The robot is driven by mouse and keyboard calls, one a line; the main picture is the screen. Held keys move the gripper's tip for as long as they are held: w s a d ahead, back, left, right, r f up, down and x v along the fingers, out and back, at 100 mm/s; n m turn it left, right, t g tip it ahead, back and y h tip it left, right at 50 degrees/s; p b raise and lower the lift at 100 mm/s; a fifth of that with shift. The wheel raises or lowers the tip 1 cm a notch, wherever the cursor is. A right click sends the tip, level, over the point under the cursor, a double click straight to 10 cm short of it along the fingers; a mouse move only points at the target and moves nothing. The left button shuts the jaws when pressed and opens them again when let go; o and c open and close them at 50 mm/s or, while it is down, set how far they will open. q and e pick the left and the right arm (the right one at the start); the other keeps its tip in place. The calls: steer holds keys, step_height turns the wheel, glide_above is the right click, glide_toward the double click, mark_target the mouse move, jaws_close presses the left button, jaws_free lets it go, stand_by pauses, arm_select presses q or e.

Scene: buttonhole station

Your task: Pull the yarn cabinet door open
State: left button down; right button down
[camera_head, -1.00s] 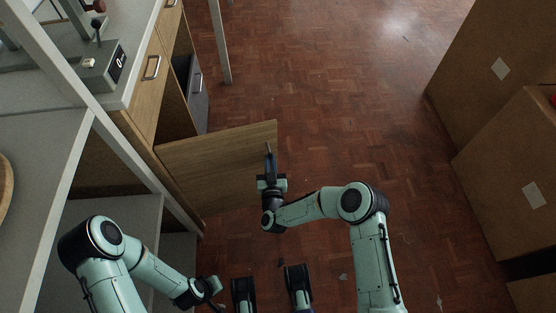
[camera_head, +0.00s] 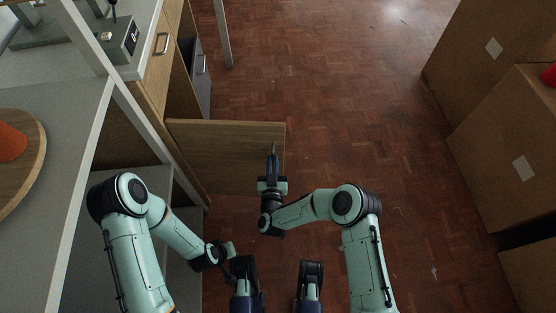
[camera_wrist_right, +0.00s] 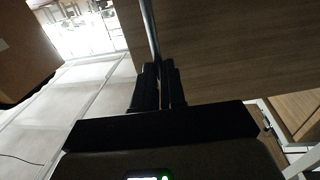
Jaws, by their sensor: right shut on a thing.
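The yarn cabinet door (camera_head: 215,165) is a wooden panel standing well open, out from the cabinet front on the left across the floor. My right gripper (camera_head: 273,158) is at the door's free edge, shut on the door's handle. In the right wrist view the handle (camera_wrist_right: 150,25) is a thin metal bar running between the closed fingers, beside the wood panel (camera_wrist_right: 235,40). Behind the door the cabinet opening (camera_head: 182,85) is dark. My left gripper (camera_head: 235,262) is low in the head view, away from the door; its fingers are not clear.
A grey-fronted unit with a handle (camera_head: 201,80) stands beyond the opening. A grey shelf (camera_head: 75,125) with a round wooden board (camera_head: 30,175) and a pale post are at left. Large brown boxes (camera_head: 495,145) stand at right. The floor (camera_head: 360,110) between is clear.

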steer(key=shift+s+a, duration=0.3)
steer(key=shift+a, duration=0.35)
steer(key=c, duration=1.2)
jaws_free()
steer(key=shift+w, duration=0.1)
steer(key=shift+d, duration=0.2)
arm_select(q)
steer(key=shift+r, duration=0.1)
